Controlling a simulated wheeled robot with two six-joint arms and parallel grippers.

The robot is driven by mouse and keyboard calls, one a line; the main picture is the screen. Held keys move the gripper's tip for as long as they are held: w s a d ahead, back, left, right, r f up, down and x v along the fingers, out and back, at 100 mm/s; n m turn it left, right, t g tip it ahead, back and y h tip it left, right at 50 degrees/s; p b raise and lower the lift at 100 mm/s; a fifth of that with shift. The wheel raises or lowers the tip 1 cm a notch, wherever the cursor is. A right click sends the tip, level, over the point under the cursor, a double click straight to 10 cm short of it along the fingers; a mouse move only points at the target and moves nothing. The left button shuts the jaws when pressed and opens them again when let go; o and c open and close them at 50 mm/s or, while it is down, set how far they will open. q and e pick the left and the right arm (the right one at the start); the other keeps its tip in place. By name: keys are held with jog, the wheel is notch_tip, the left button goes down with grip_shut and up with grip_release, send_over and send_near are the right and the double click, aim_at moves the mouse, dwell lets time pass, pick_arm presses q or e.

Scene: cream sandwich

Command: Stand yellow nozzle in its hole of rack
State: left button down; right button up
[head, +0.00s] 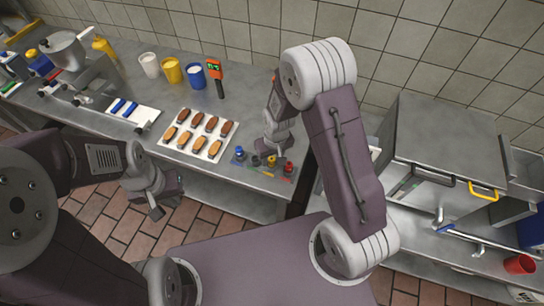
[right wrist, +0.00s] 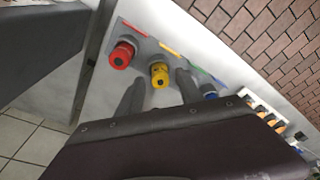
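The grey rack (head: 247,166) lies near the front right edge of the steel table, with coloured strips along one side (right wrist: 168,48). The yellow nozzle (right wrist: 160,76), with a dark end, stands at the rack beside the yellow strip. It also shows small in the head view (head: 271,159). My right gripper (right wrist: 160,84) is over the rack, open, with one finger on each side of the yellow nozzle and gaps between. How deep the nozzle sits is hidden. My left gripper (head: 167,201) is open and empty in front of the table, away from the rack.
A red nozzle (right wrist: 122,54) and a blue nozzle (right wrist: 208,91) stand at the rack on either side. A tray (head: 213,149) of brown and tan pastries lies left of it. A steel appliance (head: 450,130) is at right.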

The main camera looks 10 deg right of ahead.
jog(key=shift+r, duration=0.35)
notch_tip(320, 180, up, 12)
jog(key=s+f, duration=0.1)
jog(key=s, duration=0.1)
jog(key=s+d+m, duration=0.1)
jog(key=s+d, duration=0.2)
jog(key=s, duration=0.2)
jog(key=s+d+f+m, duration=0.1)
jog(key=s+d, duration=0.1)
jog(key=s, duration=0.4)
jog(key=shift+d+g+b, duration=0.3)
jog(key=shift+d+b, duration=0.1)
